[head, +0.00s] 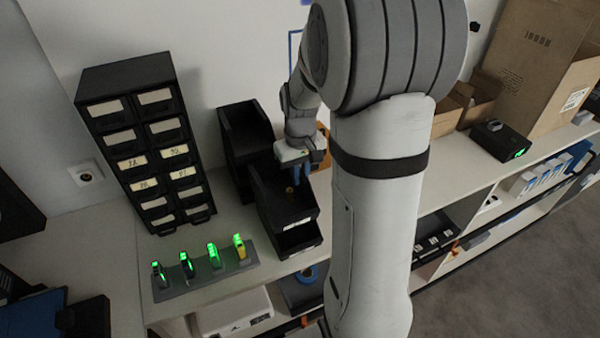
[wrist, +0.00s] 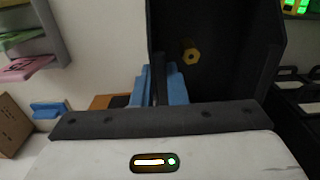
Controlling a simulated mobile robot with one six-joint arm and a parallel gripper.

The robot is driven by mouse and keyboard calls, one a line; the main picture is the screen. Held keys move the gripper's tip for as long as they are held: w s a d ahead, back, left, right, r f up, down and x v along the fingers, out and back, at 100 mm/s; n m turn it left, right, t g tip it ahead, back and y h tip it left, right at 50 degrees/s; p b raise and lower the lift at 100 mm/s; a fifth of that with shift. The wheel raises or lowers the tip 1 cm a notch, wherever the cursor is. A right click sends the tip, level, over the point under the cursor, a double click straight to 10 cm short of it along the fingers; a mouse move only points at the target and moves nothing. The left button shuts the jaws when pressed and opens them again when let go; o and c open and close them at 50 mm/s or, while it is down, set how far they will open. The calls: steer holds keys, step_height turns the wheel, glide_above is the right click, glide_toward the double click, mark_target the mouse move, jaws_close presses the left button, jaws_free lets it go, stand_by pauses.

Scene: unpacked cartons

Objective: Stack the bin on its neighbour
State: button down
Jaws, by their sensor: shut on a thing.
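A black open-front bin (head: 270,200) is in the middle of the head view, below my gripper (head: 301,175). My gripper's blue fingers are shut on its side wall, which also shows between the fingers in the wrist view (wrist: 160,80). A yellow hex part (wrist: 190,54) lies inside this bin. Another black bin (head: 300,242) is directly beneath it, with its front showing below the held bin's front. I cannot tell whether the two touch. More black bin bodies (head: 246,132) stand just behind and to the left.
A black drawer cabinet (head: 140,140) stands at the left. A grey rack (head: 205,270) with several green-lit devices lies in front of it. Cartons (head: 535,60) and a black box (head: 502,142) are on the right. An orange thing (head: 322,148) is behind my gripper.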

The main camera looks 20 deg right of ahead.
steer(key=shift+f, duration=0.35)
steer(key=c, duration=1.4)
jaws_free()
steer(key=shift+r, duration=0.1)
steer(key=shift+o, duration=0.2)
steer(key=shift+r+b, duration=0.5)
steer(key=shift+r, duration=3.4)
steer(key=shift+a, duration=0.1)
steer(key=s+a+r+t, duration=0.1)
steer(key=s+a, duration=0.3)
steer(key=s, duration=0.4)
steer(key=s+a+t, duration=0.2)
steer(key=s+a, duration=0.3)
steer(key=s, duration=0.3)
steer(key=shift+a+r, duration=0.15)
steer(key=shift+r, duration=0.25)
